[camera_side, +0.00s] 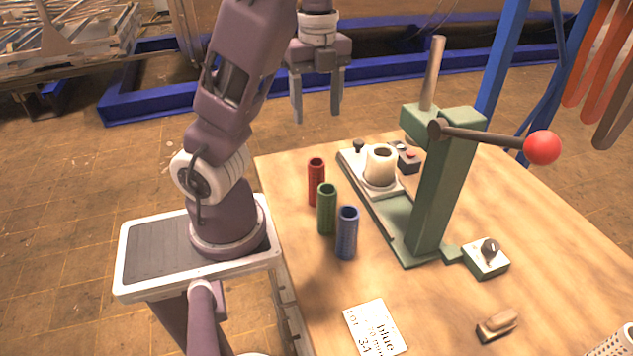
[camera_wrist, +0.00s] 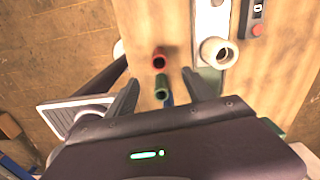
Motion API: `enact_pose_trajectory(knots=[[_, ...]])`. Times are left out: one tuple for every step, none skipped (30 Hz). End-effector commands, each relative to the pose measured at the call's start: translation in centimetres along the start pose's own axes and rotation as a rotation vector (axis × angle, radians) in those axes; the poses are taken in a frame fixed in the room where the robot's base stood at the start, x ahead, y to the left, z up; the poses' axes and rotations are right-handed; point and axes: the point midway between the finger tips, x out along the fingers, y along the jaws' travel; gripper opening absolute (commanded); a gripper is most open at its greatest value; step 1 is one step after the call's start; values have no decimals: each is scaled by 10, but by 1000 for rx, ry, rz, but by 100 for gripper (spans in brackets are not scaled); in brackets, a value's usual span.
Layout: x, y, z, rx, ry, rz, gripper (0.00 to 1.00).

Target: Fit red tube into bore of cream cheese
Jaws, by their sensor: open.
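The red tube (camera_side: 316,182) stands upright on the table's left part, at the back of a row with a green and a blue tube. In the wrist view the red tube (camera_wrist: 159,60) shows its open top. The cream cylinder with a dark bore (camera_side: 380,166) stands upright on the green press base. It also shows in the wrist view (camera_wrist: 218,53), its bore facing up. My gripper (camera_side: 317,110) is open and empty, high above the back left of the table. In the wrist view its two fingers (camera_wrist: 167,84) stand apart, with the tubes beyond them.
The green tube (camera_side: 326,209) and blue tube (camera_side: 347,232) stand close by. The press column (camera_side: 432,185) and its red-knobbed lever (camera_side: 542,147) rise right of the cream piece. A control box (camera_side: 486,258), card (camera_side: 375,328) and brush-like block (camera_side: 497,325) lie in front.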

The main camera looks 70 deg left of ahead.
Motion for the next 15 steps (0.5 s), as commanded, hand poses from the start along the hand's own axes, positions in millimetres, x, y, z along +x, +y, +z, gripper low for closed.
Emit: enact_pose_trajectory(knots=[[17,2,0,-7,4,5,61],[27,2,0,-7,3,5,61],[40,2,0,-7,3,5,61],[50,2,0,-9,3,5,61],[58,2,1,-9,3,5,61],[71,2,0,-8,3,5,61],[79,2,0,-7,3,5,61],[86,2,1,-7,2,5,61],[95,1,1,-6,1,3,61],[100,1,0,-6,2,2,61],[105,0,0,-4,2,2,61],[110,0,0,-3,2,1,61],[114,0,0,-3,1,0,61],[118,0,0,-3,2,1,61],[123,1,0,-3,1,1,61]])
